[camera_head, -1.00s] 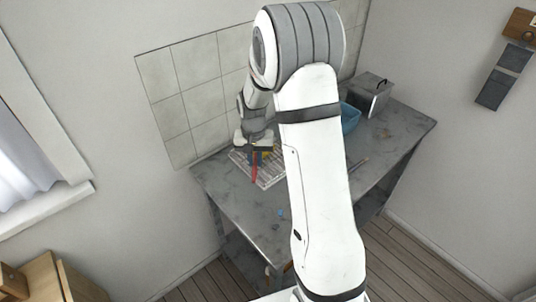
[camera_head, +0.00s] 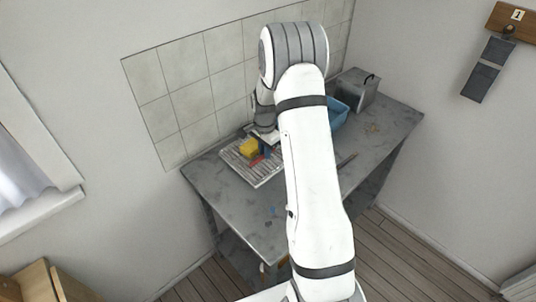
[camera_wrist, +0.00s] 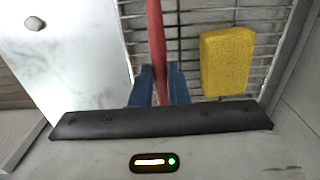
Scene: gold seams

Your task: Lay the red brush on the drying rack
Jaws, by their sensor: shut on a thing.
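The red brush (camera_wrist: 155,38) shows in the wrist view as a red handle between the two blue fingertips of my gripper (camera_wrist: 158,86). My gripper is shut on it; the rest of the brush runs out of the top of that view. In the head view the red brush (camera_head: 257,160) is a small red piece beside the blue fingers of my gripper (camera_head: 265,152). The drying rack (camera_head: 258,176) is a pale ribbed tray on the grey table, and my gripper is over it. Its wire bars (camera_wrist: 190,60) lie behind the brush. I cannot tell whether the brush touches them.
A yellow sponge (camera_head: 247,146) lies on the rack; it also shows right of my gripper in the wrist view (camera_wrist: 228,61). A blue bin (camera_head: 338,113) and a grey metal box (camera_head: 358,88) stand at the table's back right. The table front (camera_head: 240,203) is mostly clear.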

